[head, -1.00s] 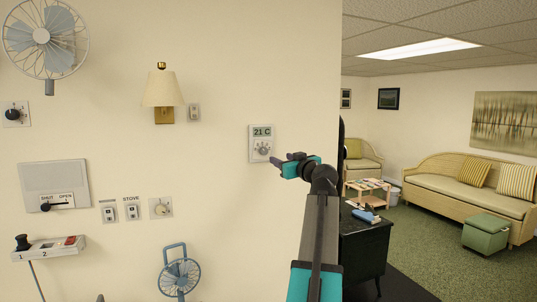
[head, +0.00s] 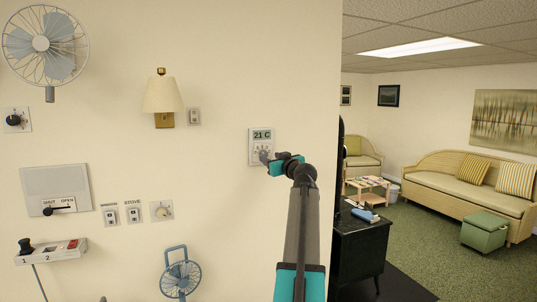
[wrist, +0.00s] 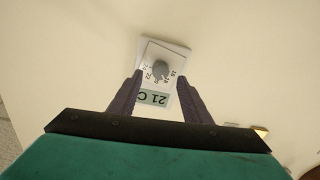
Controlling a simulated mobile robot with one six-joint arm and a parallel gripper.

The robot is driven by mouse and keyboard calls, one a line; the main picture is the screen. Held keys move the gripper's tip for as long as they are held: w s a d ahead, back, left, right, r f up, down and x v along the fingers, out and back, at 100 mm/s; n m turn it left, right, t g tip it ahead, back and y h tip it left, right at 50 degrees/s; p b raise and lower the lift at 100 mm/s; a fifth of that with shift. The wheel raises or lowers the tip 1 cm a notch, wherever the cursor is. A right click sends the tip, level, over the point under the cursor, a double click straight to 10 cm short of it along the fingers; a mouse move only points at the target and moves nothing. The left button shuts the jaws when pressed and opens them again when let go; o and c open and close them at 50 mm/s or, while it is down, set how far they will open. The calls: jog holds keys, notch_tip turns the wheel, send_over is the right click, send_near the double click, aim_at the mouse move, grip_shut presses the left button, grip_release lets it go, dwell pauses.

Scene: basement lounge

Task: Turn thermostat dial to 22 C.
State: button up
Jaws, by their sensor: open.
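The thermostat (head: 254,152) is a white plate on the cream wall, with a display (head: 262,135) reading 21 C and a round grey dial below it. In the wrist view the thermostat (wrist: 178,52) appears upside down, with the dial (wrist: 160,69) near the middle and numbers around it. My gripper (head: 266,158) is at the thermostat's lower part in the head view. In the wrist view its two dark fingers (wrist: 159,84) are spread apart, one on each side of the display, with the dial just beyond the tips. I cannot tell whether they touch anything.
A wall lamp (head: 163,95) and a small switch (head: 194,116) are left of the thermostat. Lower left are a shut/open lever panel (head: 55,188) and stove switches (head: 133,215). The wall ends to the right, beside a black cabinet (head: 362,250).

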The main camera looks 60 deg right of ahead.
aim_at(266, 155)
jog(key=shift+p+x, duration=0.65)
jog(key=shift+x, duration=1.45)
jog(key=c, duration=1)
jog(key=shift+s+d, duration=0.1)
jog(key=shift+d, duration=0.25)
jog(key=shift+c, duration=0.2)
jog(key=shift+a, duration=0.3)
